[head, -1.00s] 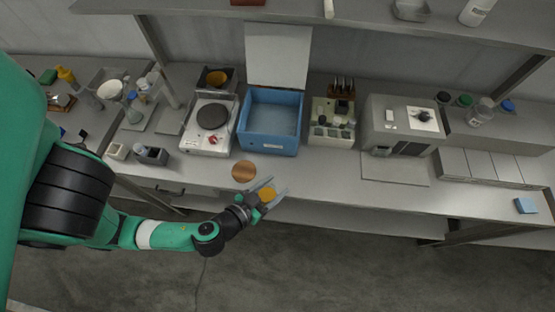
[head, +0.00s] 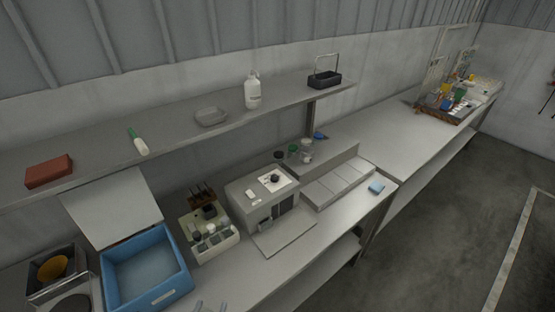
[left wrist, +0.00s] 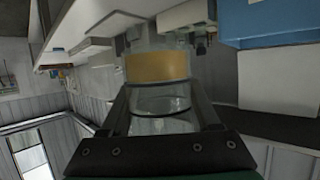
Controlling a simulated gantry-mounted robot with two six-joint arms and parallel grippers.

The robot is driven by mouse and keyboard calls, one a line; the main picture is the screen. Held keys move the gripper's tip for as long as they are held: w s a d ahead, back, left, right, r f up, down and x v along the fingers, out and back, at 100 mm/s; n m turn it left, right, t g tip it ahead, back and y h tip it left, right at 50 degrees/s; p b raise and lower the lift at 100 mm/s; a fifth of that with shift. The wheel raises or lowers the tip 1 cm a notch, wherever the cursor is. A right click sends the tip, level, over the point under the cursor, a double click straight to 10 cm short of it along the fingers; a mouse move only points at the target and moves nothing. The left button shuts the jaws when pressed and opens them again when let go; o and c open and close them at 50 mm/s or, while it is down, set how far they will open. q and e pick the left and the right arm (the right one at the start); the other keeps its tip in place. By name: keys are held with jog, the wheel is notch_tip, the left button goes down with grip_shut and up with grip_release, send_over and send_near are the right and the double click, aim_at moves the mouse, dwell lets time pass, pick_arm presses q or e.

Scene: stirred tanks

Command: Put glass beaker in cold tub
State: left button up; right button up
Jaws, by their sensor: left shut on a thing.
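The blue tub (head: 145,270), which looks open and empty, stands on the bench at the lower left of the head view. A blue wall of it shows at the upper right of the left wrist view (left wrist: 270,28). My left gripper (left wrist: 160,104) is shut on the glass beaker (left wrist: 157,68), clear with an amber band, seen between the fingers. In the head view only the tips of my left gripper (head: 210,307) show at the bottom edge, right of the tub; the beaker cannot be made out there. My right gripper is in neither view.
A block with several bottles (head: 207,230) stands right of the tub, then a grey box device (head: 262,200). A bin with a yellow item (head: 55,270) stands to the left. A shelf (head: 180,135) runs above the bench.

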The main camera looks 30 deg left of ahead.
pick_arm(q)
jog(key=w+d+r+m+t+h, duration=0.1)
jog(key=w+d+r+m+h, duration=0.25)
jog(key=d+h, duration=0.2)
notch_tip(320, 180, up, 12)
jog(key=s+m+p, duration=0.1)
jog(key=s+p, duration=0.1)
jog(key=p, duration=1.8)
jog(key=shift+s+d+m, duration=0.35)
jog(key=shift+f+h, duration=0.1)
jog(key=shift+h, duration=0.15)
